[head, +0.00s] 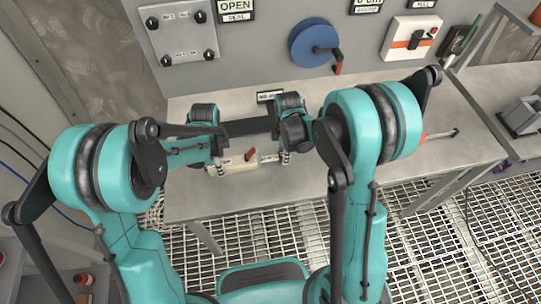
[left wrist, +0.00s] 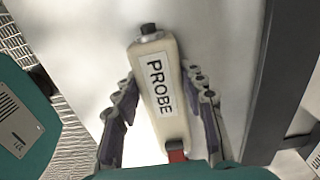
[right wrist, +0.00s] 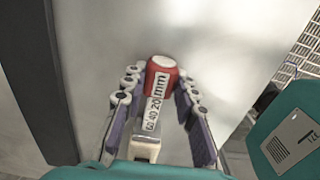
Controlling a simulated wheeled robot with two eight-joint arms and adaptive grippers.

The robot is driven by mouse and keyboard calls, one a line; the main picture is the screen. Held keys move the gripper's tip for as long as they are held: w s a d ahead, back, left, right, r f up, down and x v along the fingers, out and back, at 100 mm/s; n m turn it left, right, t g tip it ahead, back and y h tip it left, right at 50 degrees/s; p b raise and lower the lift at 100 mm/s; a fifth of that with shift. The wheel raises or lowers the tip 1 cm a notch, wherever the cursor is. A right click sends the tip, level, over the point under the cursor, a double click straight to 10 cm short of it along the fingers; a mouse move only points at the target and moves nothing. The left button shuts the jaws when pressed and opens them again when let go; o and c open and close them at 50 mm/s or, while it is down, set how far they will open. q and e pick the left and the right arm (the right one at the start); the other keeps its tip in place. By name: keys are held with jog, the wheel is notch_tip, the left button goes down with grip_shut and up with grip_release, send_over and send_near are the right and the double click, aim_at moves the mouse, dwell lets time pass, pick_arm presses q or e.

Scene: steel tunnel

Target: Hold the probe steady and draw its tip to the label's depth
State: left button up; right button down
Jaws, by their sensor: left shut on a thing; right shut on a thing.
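The probe (head: 238,165) is a cream block held level above the bench, between my two grippers. Its side reads PROBE in the left wrist view (left wrist: 168,118), with a dark knob at one end and a bit of red at the other. My left gripper (head: 215,167) is shut on this body. My right gripper (head: 284,158) is shut around the red tip (right wrist: 161,72) at the other end. A white scale (right wrist: 154,108) marked 20, 40, 60 and mm shows beside the tip. The small label (head: 270,96) stands behind; its number is too small to read.
The steel bench (head: 330,195) lies under both grippers, with a dark bar (head: 247,127) just behind them. A blue wheel (head: 314,43) with a red-handled lever and a switch box (head: 409,38) are on the wall. A grey block (head: 521,116) stands at the right.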

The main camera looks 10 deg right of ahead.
jog(key=shift+d, duration=1)
pick_arm(q)
jog(key=shift+a, duration=0.1)
pick_arm(e)
jog(key=c, duration=1.2)
grip_release()
jog(key=shift+o, duration=0.2)
notch_tip(320, 180, up, 12)
